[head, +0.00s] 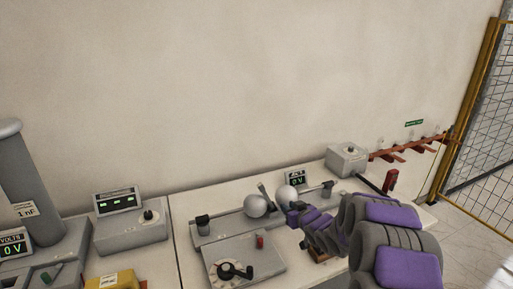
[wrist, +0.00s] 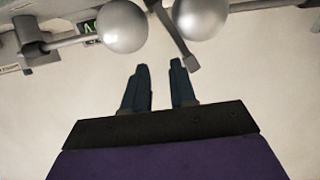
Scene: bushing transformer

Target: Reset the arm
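My arm, grey with purple pads, reaches in from the lower right in the head view. My gripper (head: 292,215) is close to two pale metal spheres, the left sphere (head: 256,206) and the right sphere (head: 287,194). In the wrist view my gripper (wrist: 160,70) has its two dark fingers apart, with nothing between them. The spheres (wrist: 122,26) and (wrist: 200,12) lie beyond the fingertips at the top, and a metal lever (wrist: 172,35) runs down between them. I see no contact between fingers and spheres.
The white bench holds a dial box (head: 240,268), a display box (head: 132,232), a grey cylinder (head: 18,175) and a yellow box (head: 112,281). At the back right are a grey box (head: 346,158) and a red switch (head: 390,181). A mesh fence (head: 487,110) stands at the right.

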